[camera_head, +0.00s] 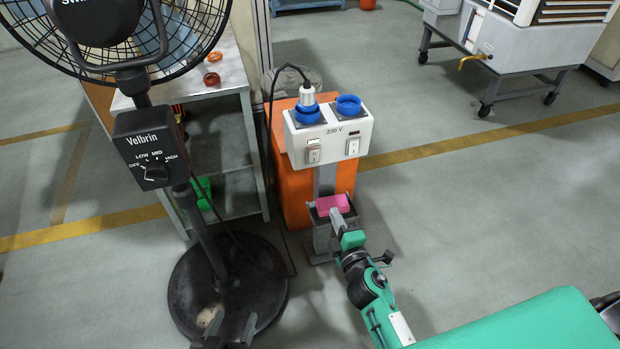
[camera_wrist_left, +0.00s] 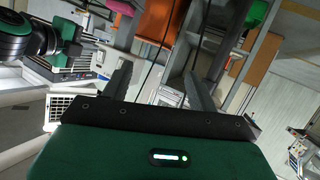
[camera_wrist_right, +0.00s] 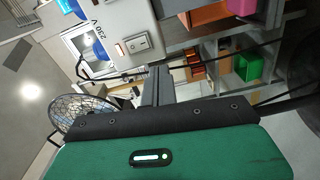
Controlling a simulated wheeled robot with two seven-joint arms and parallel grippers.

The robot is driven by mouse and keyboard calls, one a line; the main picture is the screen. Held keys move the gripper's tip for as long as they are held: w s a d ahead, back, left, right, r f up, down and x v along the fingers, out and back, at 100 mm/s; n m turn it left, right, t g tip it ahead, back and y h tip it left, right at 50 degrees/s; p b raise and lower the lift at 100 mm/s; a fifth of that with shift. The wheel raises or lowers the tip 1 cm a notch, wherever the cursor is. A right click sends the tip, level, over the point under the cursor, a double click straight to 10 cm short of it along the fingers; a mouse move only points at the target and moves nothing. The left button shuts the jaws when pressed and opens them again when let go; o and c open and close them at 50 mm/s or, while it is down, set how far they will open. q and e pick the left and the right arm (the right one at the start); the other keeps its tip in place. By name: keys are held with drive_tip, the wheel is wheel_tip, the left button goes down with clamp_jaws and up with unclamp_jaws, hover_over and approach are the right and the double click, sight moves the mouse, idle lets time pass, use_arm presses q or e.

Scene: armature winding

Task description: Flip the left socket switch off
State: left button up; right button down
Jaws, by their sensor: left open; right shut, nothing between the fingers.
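A plug is in the left blue socket (camera_head: 307,112). My right gripper (camera_head: 337,215) is shut and empty, below the box and overlapping the pink block in the picture. The right wrist view shows its fingers (camera_wrist_right: 157,82) apart from a box switch (camera_wrist_right: 138,43); I cannot tell which switch. My left gripper (camera_head: 233,325) is open and empty, low over the fan base.
A black fan with a control box (camera_head: 152,150) and round base (camera_head: 205,285) stands left. A pink block (camera_head: 333,204) sits on a grey stand below the socket box. A cable runs from the plug. A metal table (camera_head: 222,90) is behind.

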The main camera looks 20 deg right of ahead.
use_arm(q)
drive_tip(key=shift+t+h, duration=0.3)
drive_tip(key=shift+t, duration=0.2)
drive_tip(key=shift+w+a+r+b, duration=0.15)
drive_tip(key=shift+r+b, duration=0.5)
drive_tip(key=shift+r, duration=1.65)
use_arm(e)
drive_tip(key=shift+n+t, duration=0.7)
drive_tip(key=shift+w+d+r, duration=0.1)
drive_tip(key=shift+r, duration=1)
drive_tip(key=shift+w+r, duration=0.1)
drive_tip(key=shift+r, duration=1)
drive_tip(key=p, duration=0.2)
approach(316, 153)
drive_tip(key=w, duration=0.5)
drive_tip(key=shift+w+r, duration=0.1)
drive_tip(key=shift+r, duration=0.2)
drive_tip(key=shift+w, duration=0.8)
use_arm(q)
drive_tip(key=shift+a+f+g+y, duration=0.65)
drive_tip(key=shift+a+g, duration=0.25)
drive_tip(key=shift+g, duration=0.1)
use_arm(e)
drive_tip(key=shift+r, duration=0.1)
